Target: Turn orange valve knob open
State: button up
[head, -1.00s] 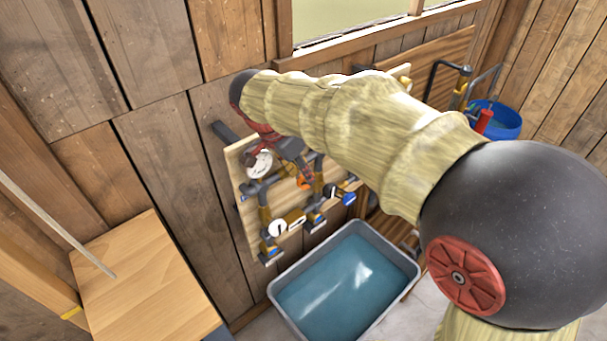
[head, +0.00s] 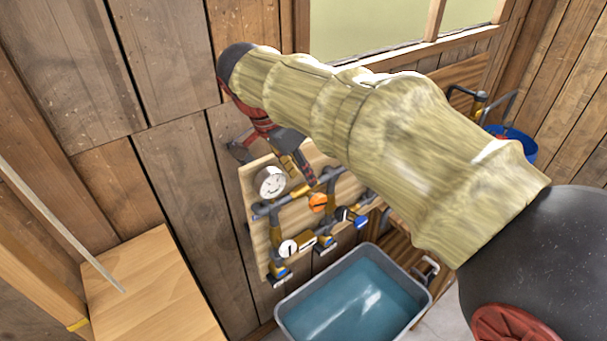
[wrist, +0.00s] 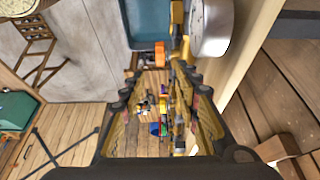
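The orange valve knob (head: 318,202) sits on the piping of the wooden wall board, just right of the round gauge (head: 270,181). In the wrist view the orange knob (wrist: 159,52) shows beyond the fingertips, near the gap's top, with the gauge (wrist: 212,28) to its right. My gripper (head: 296,172) is above the board's pipes, up and left of the knob and apparently apart from it. In the wrist view my gripper (wrist: 160,82) has its fingers spread with nothing between the tips. Whether the valve is open cannot be told.
Blue-handled valves (head: 361,222) and a small white gauge (head: 288,248) are lower on the board (head: 258,232). A grey basin of water (head: 283,322) stands below. A wooden bench top (head: 150,290) is at left. A blue bucket (head: 522,146) is at right.

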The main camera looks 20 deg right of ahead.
jog(key=m+g+p, duration=0.1)
jog(key=m+p, duration=0.1)
jog(key=p, duration=0.1)
send_over(320, 195)
jog(key=s+d, duration=0.2)
jog(key=d+f+m+g+y+p, duration=0.2)
jog(key=d+f+g+y+p, duration=0.15)
jog(key=d, duration=0.25)
jog(key=a+f+n+y+p, duration=0.1)
jog(key=a+f, duration=0.1)
jog(key=f, duration=0.1)
jog(key=w+a+f+n+y+p, duration=0.1)
jog(key=a+f+y, duration=0.1)
jog(key=a, duration=0.1)
jog(key=a+f+n+t+y, duration=0.1)
jog(key=a+f+n, duration=0.1)
jog(key=a+f, duration=0.1)
jog(key=shift+w+a+f+y+p, duration=0.25)
jog(key=shift+w+f+y+p, duration=0.1)
jog(key=shift+p, duration=0.05)
jog(key=shift+c, duration=0.8)
grip_shut()
